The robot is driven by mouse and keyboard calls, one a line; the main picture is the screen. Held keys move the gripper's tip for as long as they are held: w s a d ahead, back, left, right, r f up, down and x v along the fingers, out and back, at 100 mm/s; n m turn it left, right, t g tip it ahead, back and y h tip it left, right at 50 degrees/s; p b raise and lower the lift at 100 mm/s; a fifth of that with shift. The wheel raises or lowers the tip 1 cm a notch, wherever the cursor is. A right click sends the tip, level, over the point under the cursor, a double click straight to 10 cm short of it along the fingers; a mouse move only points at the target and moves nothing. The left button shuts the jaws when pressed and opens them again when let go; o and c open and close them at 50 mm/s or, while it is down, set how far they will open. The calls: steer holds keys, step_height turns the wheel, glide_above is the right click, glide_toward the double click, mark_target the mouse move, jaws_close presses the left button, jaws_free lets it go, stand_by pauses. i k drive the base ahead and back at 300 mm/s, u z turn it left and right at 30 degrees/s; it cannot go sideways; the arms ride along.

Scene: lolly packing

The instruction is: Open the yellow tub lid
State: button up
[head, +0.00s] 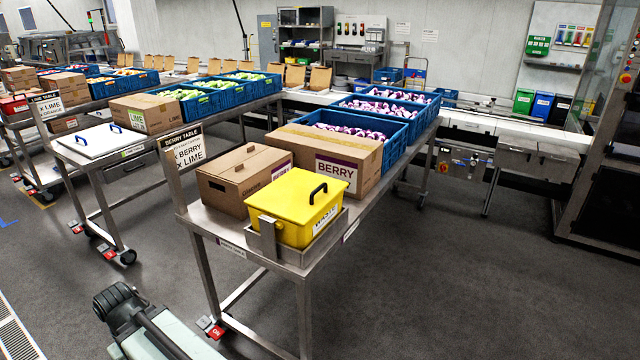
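The yellow tub (285,230) sits in a steel holder at the near end of the berry table (345,245). Its yellow lid (297,199) lies on top and looks closed, with a dark arched handle (318,192) standing up toward the right side. A white label is on the tub's right face. Part of my arm shows at the bottom left, below and to the left of the table, apart from the tub. No gripper fingers can be made out.
A closed brown carton (225,185) stands close behind the tub at left. A BERRY carton (335,165) and blue crates (395,130) of purple-wrapped lollies stand farther back. A sign post (181,170) rises at the table's left corner. Floor (450,290) at right is clear.

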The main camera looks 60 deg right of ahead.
mark_target(297, 197)
steer(key=u, duration=0.05)
steer(key=i, duration=0.9)
steer(key=z, duration=0.05)
